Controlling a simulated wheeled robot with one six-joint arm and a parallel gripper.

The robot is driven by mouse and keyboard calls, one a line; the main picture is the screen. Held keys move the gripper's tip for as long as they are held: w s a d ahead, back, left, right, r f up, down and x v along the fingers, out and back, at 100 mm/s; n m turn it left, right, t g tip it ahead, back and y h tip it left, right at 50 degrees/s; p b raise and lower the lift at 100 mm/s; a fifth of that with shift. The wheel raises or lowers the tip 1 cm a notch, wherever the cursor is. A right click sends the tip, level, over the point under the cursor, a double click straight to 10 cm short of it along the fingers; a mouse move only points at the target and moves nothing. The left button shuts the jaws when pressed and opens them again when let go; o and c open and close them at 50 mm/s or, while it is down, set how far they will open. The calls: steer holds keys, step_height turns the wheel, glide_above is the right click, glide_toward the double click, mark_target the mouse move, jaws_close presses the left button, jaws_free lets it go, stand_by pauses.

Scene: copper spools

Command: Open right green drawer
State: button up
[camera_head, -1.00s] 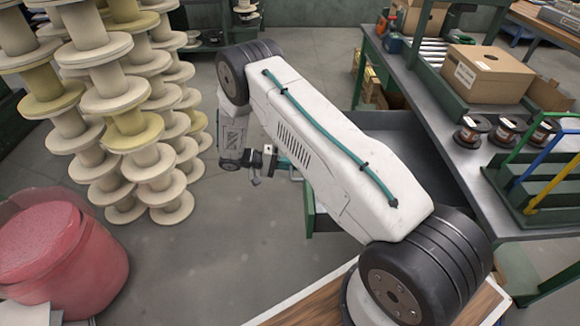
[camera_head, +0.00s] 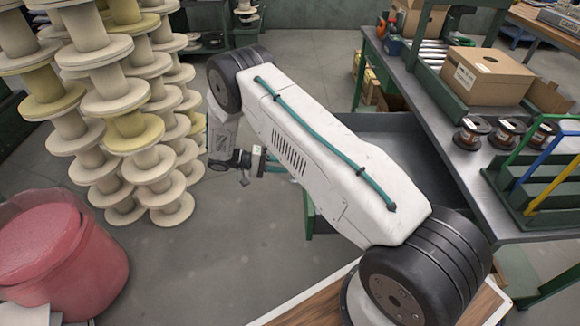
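The right green drawer (camera_head: 309,214) sticks out to the left from under the metal workbench (camera_head: 437,120). Its grey inside (camera_head: 385,124) shows behind my arm, and part of its green front edge shows below the arm. My arm hides the middle of the drawer and most of its front. My gripper (camera_head: 244,179) hangs over the floor, left of the drawer front, with a visible gap between them. It is small and partly covered by my wrist, so whether its fingers are open or shut cannot be made out.
Tall stacks of cream spools (camera_head: 130,125) stand to the left of my wrist. A red drum (camera_head: 58,255) is at the lower left. The bench top holds a cardboard box (camera_head: 486,75), copper spools (camera_head: 505,134) and a green rack (camera_head: 535,190). Floor between stacks and drawer is clear.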

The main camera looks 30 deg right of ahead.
steer(key=v, duration=0.4)
steer(key=shift+a, duration=0.1)
stand_by(0.4)
